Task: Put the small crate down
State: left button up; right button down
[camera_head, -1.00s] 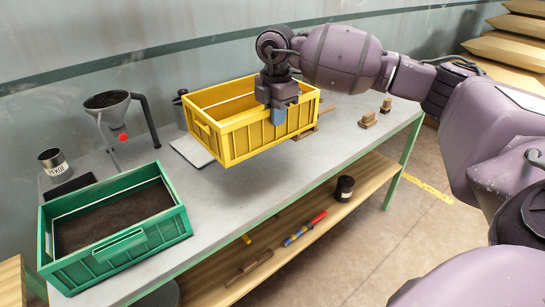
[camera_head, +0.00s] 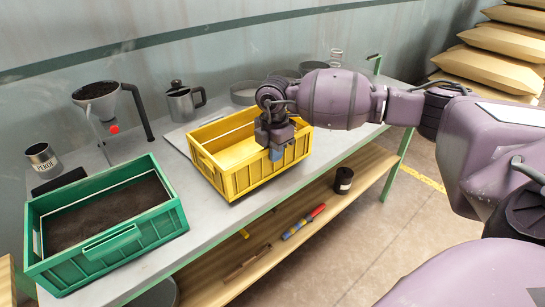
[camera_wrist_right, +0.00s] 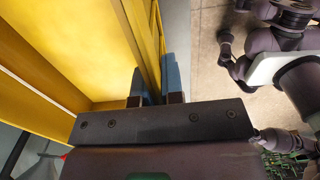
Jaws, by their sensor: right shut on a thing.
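The small crate is the yellow one (camera_head: 222,178). It is upright and level over the worktop (camera_head: 205,237), close to the front edge. Its underside is at or just above the surface; I cannot tell whether it touches. In the right wrist view the two blue fingertips (camera_wrist_right: 157,78) sit on either side of the yellow crate wall (camera_wrist_right: 118,45). The crate looks empty where its inside shows. My left gripper is not seen in the head view.
A green crate of dark soil (camera_head: 112,240) stands just left. Behind are a funnel on a stand (camera_head: 97,100), a metal pot (camera_head: 181,102), a can (camera_head: 42,160) and a pale board (camera_head: 176,140). The lower shelf holds a dark jar (camera_head: 343,181).

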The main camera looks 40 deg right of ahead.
jog(key=shift+f, duration=0.7)
jog(key=shift+f, duration=0.1)
jog(key=c, duration=1.2)
grip_release()
jog(key=shift+c, duration=0.2)
notch_tip(320, 180, up, 7)
jog(key=shift+f+p, duration=0.1)
jog(key=shift+p, duration=0.55)
jog(key=shift+r+p, duration=0.35)
jog(key=shift+r, duration=2.35)
jog(key=shift+s, duration=0.1)
